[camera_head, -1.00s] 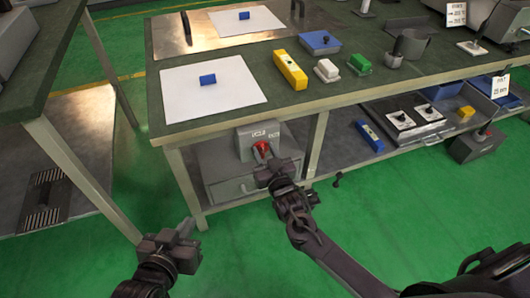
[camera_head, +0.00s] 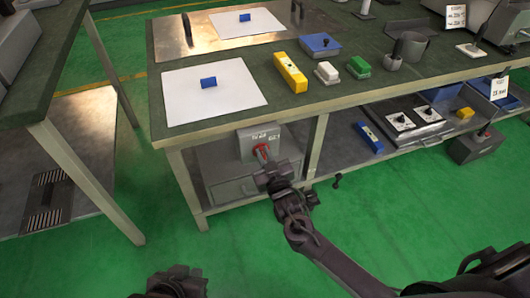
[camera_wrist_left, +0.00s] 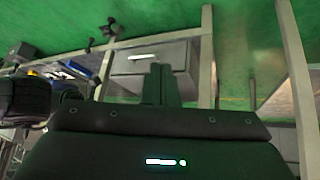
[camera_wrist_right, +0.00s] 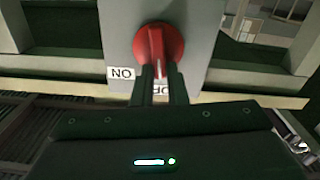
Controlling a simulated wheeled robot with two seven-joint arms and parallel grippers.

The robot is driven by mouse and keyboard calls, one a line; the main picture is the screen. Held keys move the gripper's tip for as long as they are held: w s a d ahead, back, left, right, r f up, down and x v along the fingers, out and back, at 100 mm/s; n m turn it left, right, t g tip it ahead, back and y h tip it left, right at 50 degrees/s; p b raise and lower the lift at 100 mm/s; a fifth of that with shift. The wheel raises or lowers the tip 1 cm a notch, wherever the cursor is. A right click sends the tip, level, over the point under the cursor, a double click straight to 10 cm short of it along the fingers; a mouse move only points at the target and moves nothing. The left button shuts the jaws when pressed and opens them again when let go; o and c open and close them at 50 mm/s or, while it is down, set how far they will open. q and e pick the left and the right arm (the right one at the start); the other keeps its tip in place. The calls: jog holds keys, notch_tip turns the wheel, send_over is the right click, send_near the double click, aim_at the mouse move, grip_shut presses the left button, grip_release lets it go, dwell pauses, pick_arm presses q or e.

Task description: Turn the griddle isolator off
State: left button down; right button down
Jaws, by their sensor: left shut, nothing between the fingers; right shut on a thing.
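The isolator is a grey box (camera_head: 252,146) under the front edge of the green-topped bench, with a red rotary knob (camera_head: 262,153) on its face. In the right wrist view the red knob (camera_wrist_right: 158,52) has a pale line running up and down, its lower end between the fingers. A label reading "NO" (camera_wrist_right: 121,73), apparently upside down, is beside it; another label below is partly hidden by the fingers. My right gripper (camera_wrist_right: 158,82) is shut on the knob. My left gripper (camera_head: 178,280) is shut and empty at the bottom of the head view, away from the isolator.
A grey drawer cabinet (camera_head: 230,188) stands below and behind the isolator on the lower shelf. Bench legs (camera_head: 190,190) flank it. A second bench (camera_head: 60,130) stands at the left. Open green floor lies in front. The benchtop holds white sheets, a yellow block and small boxes.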

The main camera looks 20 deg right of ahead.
jog(key=shift+a+r+n, duration=0.1)
jog(key=shift+n, duration=0.3)
jog(key=n+p, duration=0.1)
jog(key=n, duration=0.2)
jog(key=a+f+n+p, duration=0.1)
jog(key=n+p, duration=0.1)
jog(key=n, duration=0.2)
jog(key=n+p, duration=0.2)
jog(key=n, duration=0.2)
jog(key=shift+a+f, duration=0.25)
jog(key=n, duration=0.2)
jog(key=shift+f+n, duration=0.25)
jog(key=shift+n, duration=0.05)
pick_arm(q)
jog(key=s+a+n+g+y, duration=0.1)
jog(key=s+a+g+y, duration=0.1)
jog(key=a, duration=0.5)
jog(key=shift+s+r+g+y+p, duration=0.35)
jog(key=shift+s+g, duration=0.5)
jog(key=shift+g, duration=0.35)
pick_arm(e)
jog(key=shift+f+n, duration=0.15)
jog(key=shift+n, duration=0.65)
